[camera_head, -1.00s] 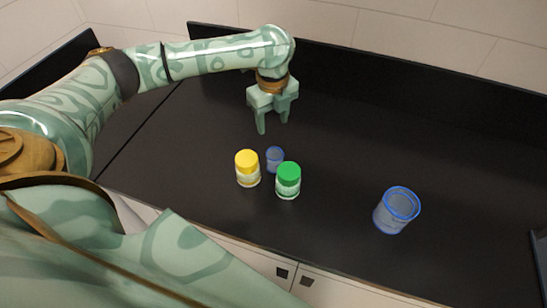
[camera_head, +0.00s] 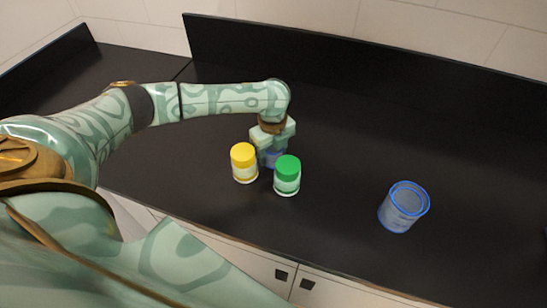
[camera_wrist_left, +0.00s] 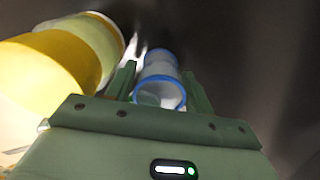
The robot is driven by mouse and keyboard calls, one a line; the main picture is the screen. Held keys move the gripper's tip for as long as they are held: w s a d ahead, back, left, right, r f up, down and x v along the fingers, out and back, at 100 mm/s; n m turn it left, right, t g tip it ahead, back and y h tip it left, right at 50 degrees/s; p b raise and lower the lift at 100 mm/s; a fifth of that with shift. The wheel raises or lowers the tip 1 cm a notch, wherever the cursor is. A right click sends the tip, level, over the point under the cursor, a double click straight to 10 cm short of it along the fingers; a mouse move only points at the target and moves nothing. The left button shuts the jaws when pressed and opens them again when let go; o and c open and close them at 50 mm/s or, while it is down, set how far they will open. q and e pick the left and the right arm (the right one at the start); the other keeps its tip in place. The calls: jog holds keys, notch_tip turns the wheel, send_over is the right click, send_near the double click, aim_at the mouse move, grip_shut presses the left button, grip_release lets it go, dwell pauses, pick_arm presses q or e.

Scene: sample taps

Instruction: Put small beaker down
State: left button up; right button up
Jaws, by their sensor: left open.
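The small blue-rimmed beaker (camera_head: 273,162) stands on the black counter, mostly hidden in the head view by my left gripper and the green-capped jar. My left gripper (camera_head: 267,156) is pointed down over it and is open. In the left wrist view, the beaker (camera_wrist_left: 160,66) sits between the two fingers of the gripper (camera_wrist_left: 158,85), with one finger on each side. Whether either finger touches the glass I cannot tell. My right gripper is in neither view.
A yellow-capped jar (camera_head: 244,164) stands close to the left of the beaker, and a green-capped jar (camera_head: 287,176) close in front to its right. A larger blue-rimmed beaker (camera_head: 404,207) stands farther right. The black counter (camera_head: 390,135) is clear behind and to the right.

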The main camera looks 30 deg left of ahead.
pick_arm(q)
jog(key=c, duration=0.8)
jog(key=shift+r, duration=0.1)
